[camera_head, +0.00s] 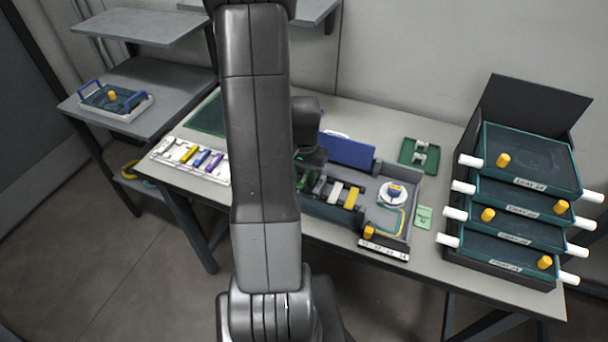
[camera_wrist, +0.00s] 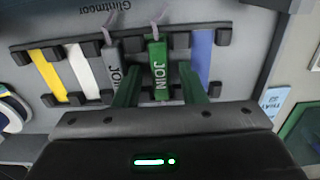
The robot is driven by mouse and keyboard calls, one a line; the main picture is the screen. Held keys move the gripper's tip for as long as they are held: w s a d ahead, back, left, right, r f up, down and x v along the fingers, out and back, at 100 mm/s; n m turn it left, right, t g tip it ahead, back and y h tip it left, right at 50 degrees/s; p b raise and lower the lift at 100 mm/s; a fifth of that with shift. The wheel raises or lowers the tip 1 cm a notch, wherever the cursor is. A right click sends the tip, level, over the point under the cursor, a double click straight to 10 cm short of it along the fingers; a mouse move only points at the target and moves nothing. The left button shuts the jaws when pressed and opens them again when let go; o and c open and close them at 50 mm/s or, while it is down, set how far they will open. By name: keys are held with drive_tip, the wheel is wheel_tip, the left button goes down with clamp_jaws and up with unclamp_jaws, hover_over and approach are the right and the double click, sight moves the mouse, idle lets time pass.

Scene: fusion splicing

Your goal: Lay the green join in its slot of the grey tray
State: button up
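The green join (camera_wrist: 157,72), marked JOIN, lies in the row of slots of the grey tray (camera_head: 409,190), between black holders. I cannot tell whether it is fully seated. A grey fibre end shows at its top. The fingers of my gripper (camera_wrist: 160,90) stand on either side of it, with a visible gap to each side, so they look open. To its left lie a grey join (camera_wrist: 113,62), a white strip (camera_wrist: 83,72) and a yellow strip (camera_wrist: 47,76); to its right is a blue strip (camera_wrist: 203,56). In the head view my arm partly hides the row.
A white rack (camera_head: 190,160) with coloured pieces stands left on the table. A blue panel (camera_head: 346,150) rises behind the tray. A green plate (camera_head: 419,154) lies to the right, near stacked dark trays (camera_head: 525,190) with white handles. A shelf on the left holds another tray (camera_head: 113,101).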

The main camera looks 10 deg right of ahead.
sight(304, 179)
drive_tip(key=shift+r, duration=0.15)
wheel_tip(304, 179, up, 12)
idle(0.5)
drive_tip(key=shift+f, duration=5.5)
